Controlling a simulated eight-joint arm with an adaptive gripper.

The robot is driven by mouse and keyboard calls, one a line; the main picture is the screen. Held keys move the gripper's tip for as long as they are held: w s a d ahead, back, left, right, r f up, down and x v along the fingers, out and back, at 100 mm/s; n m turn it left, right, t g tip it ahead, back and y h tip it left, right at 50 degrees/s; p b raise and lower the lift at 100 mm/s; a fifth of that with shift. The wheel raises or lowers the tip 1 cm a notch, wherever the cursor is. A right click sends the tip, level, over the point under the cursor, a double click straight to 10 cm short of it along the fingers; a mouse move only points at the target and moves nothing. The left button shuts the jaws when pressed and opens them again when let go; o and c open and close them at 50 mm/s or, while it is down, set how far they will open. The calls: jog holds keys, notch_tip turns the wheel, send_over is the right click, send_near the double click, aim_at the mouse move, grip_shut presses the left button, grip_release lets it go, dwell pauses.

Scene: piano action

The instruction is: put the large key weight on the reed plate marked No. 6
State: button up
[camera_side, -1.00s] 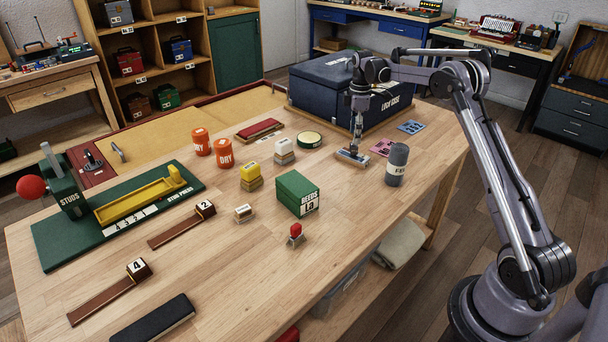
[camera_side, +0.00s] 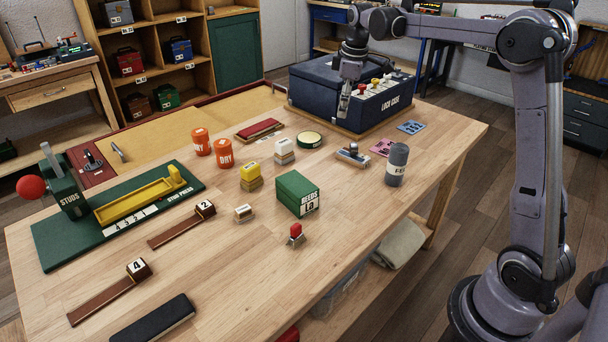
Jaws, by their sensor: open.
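I cannot read a No. 6 on the plate. My gripper (camera_side: 342,112) is open and empty, raised behind and above this piece, in front of the dark blue lock case (camera_side: 308,88). Other small blocks stand on the bench: a yellow-topped one (camera_side: 250,174), a white-topped one (camera_side: 284,148), a small pale one (camera_side: 244,213) and a red-topped one (camera_side: 296,232).
A grey canister (camera_side: 396,165) stands just right of the plate, near pink (camera_side: 384,147) and blue (camera_side: 411,127) cards. The front right bench is clear.

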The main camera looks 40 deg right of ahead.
jog(key=s+a+r+m+t, duration=0.2)
jog(key=s+a+m+t, duration=0.1)
jog(key=s+a, duration=0.95)
jog(key=s+a+f+m+t, duration=0.2)
jog(key=s+a+f+m, duration=0.1)
jog(key=s+a+f, duration=0.4)
jog(key=s, duration=0.2)
jog(key=shift+s+y, duration=0.3)
jog(key=shift+y, duration=0.1)
jog(key=shift+o, duration=0.3)
jog(key=shift+a, duration=0.1)
